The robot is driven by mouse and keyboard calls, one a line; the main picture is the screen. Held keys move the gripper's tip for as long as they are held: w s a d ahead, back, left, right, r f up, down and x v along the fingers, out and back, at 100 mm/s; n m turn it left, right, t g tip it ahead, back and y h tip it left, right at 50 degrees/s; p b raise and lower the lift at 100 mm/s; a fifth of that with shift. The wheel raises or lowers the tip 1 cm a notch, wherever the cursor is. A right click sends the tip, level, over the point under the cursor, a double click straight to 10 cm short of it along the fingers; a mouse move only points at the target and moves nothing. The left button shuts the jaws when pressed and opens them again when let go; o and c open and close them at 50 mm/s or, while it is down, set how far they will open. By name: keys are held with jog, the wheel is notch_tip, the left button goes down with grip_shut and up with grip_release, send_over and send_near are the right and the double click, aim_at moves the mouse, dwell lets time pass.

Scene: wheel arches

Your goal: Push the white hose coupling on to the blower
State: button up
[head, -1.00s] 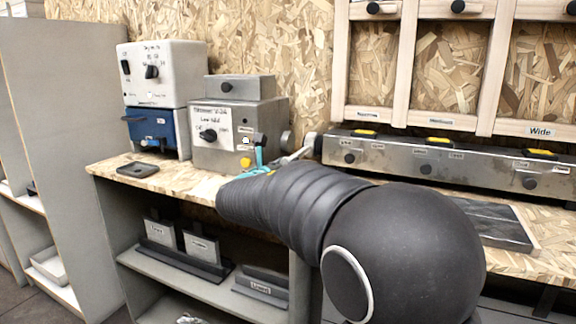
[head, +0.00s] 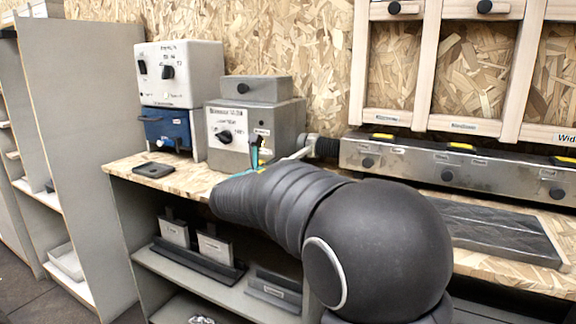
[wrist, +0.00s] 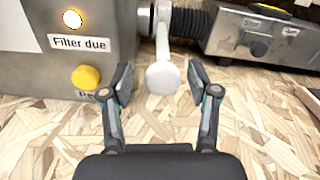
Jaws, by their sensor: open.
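The white hose coupling shows in the wrist view as a pale stem with a rounded end (wrist: 163,78). It runs back to a light collar on a black ribbed hose (wrist: 188,22). In the head view its pale stem (head: 300,154) slants beside the grey metal box (head: 228,135), probably the blower. My gripper (wrist: 160,82) is open, one finger on each side of the rounded end, with gaps on both sides. In the head view my arm mostly hides the gripper; teal finger parts (head: 255,158) show. The collar is close to the box's right side; whether it is seated, I cannot tell.
The box has a yellow knob (wrist: 86,77) and a "Filter due" label (wrist: 80,43) close to the left finger. A long metal case (head: 440,165) stands right of the hose. A black pad (head: 495,228) lies in front of it. Bare chipboard lies under the gripper.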

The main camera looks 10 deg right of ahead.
jog(key=shift+a, duration=0.1)
jog(key=shift+s+a, duration=0.15)
jog(key=v, duration=1.1)
jog(key=shift+s+a, duration=0.2)
jog(key=shift+s, duration=0.05)
